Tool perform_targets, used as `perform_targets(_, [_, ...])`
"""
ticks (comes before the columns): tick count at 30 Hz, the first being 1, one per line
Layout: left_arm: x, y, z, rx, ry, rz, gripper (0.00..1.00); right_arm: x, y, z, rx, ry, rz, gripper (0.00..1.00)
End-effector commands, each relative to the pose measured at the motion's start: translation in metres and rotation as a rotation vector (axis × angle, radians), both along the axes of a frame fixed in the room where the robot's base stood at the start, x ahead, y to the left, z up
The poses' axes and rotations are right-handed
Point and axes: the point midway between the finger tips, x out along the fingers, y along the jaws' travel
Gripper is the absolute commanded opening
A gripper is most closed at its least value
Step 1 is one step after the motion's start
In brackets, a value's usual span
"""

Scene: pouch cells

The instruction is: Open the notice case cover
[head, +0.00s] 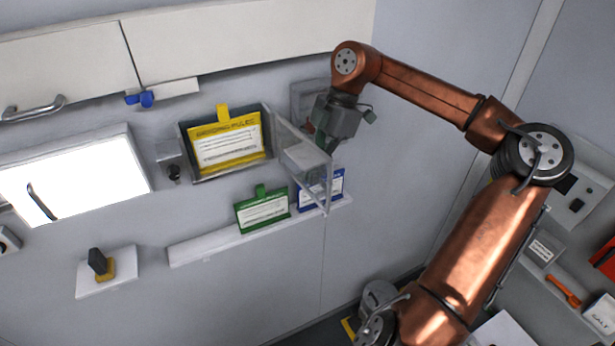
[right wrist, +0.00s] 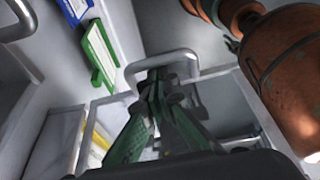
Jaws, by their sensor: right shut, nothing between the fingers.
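The notice case (head: 188,160) is a dark-framed box on the wall with a yellow notice (head: 226,142) inside. Its clear cover (head: 326,190) stands swung out from the case's right edge, so the front of the case is uncovered. My right gripper (head: 319,148) is at the cover, partly overlapped by it in the head view. In the right wrist view its green fingers (right wrist: 158,82) are shut and empty, close to a grey loop handle (right wrist: 190,62). I cannot tell whether they touch it. My left gripper is not in view.
A narrow ledge (head: 205,247) below the case holds a green card (head: 263,211) and a blue card (head: 334,187). A small lock-like block (head: 169,152) is left of the case. A bright white panel (head: 80,178) is farther left. Cabinets (head: 230,40) hang above.

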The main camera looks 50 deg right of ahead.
Motion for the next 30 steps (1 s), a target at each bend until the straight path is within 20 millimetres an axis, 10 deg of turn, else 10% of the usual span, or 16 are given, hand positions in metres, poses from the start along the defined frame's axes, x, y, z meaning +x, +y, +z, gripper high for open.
perform_targets(30, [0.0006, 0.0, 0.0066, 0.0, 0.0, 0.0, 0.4, 0.0012, -0.0119, 0.0072, 0.0, -0.001, 0.0, 0.0])
